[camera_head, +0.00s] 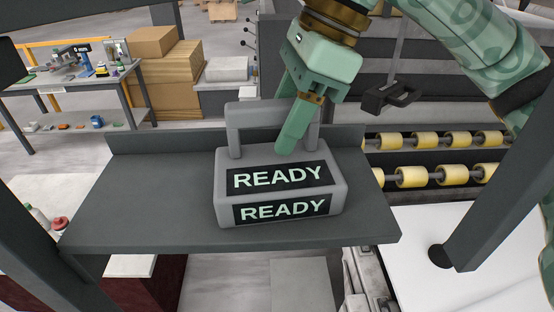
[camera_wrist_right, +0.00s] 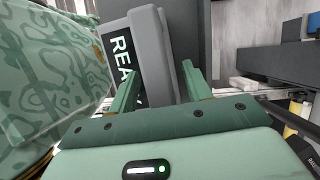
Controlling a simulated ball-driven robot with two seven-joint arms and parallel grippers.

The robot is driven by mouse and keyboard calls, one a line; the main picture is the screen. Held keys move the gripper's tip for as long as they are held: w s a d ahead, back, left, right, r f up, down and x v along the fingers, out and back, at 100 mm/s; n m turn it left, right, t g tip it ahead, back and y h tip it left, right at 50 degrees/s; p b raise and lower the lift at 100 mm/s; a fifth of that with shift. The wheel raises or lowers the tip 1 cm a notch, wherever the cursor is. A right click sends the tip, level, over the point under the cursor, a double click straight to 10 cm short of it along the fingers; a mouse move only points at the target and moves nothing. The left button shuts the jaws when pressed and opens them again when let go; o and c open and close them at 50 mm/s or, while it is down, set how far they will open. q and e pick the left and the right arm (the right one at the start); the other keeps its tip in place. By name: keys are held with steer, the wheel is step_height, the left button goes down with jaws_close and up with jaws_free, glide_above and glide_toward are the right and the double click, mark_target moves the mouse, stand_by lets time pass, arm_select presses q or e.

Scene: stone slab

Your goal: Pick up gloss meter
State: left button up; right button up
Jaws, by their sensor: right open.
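The gloss meter (camera_head: 222,190) is a grey box with an arched handle (camera_head: 232,135) on top and two dark panels reading READY. It stands upright on a dark grey shelf (camera_head: 130,205). My right gripper (camera_head: 290,146) is open and comes down from above at the right part of the handle. One green finger crosses in front of the handle; the other is mostly hidden. In the right wrist view the meter (camera_wrist_right: 149,70) shows between the spread fingers (camera_wrist_right: 160,68); whether they touch it cannot be told. My left gripper is out of view.
A roller conveyor (camera_head: 425,175) with yellow rollers lies to the right. A black handled object (camera_head: 391,97) is behind it. Cardboard boxes (camera_head: 165,75) and a workbench (camera_head: 70,82) stand at the back left. The shelf is bare left of the meter and has a low back lip.

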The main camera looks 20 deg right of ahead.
steer(key=shift+w+a+f+p, duration=0.1)
steer(key=shift+a+p, duration=0.2)
steer(key=shift+a, duration=0.25)
steer(key=shift+w+a+f+p, duration=0.1)
steer(key=shift+a+p, duration=0.15)
steer(key=shift+a, duration=0.3)
steer(key=shift+a+f, duration=0.1)
steer(key=shift+f, duration=0.2)
steer(key=c, duration=0.3)
jaws_close()
steer(key=shift+r, duration=0.1)
